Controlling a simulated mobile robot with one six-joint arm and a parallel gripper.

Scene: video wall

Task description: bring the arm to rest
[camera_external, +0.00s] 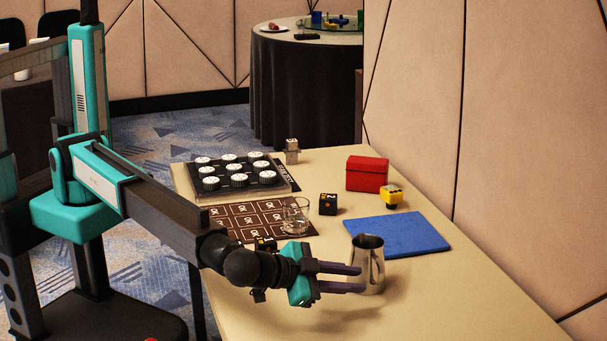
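My arm reaches from the left over the front part of the beige table (480,302). My gripper (362,279) is at its end, with its two dark fingers pointing right and a gap between them.
A blue mat (410,233) lies behind the pitcher. A glass (296,216) stands on a brown patterned mat (232,216). Nearby are a black cube (328,204), red box (367,174), yellow object (391,196), grey block (292,151) and a tray of round pieces (283,190). The table's front right is clear.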

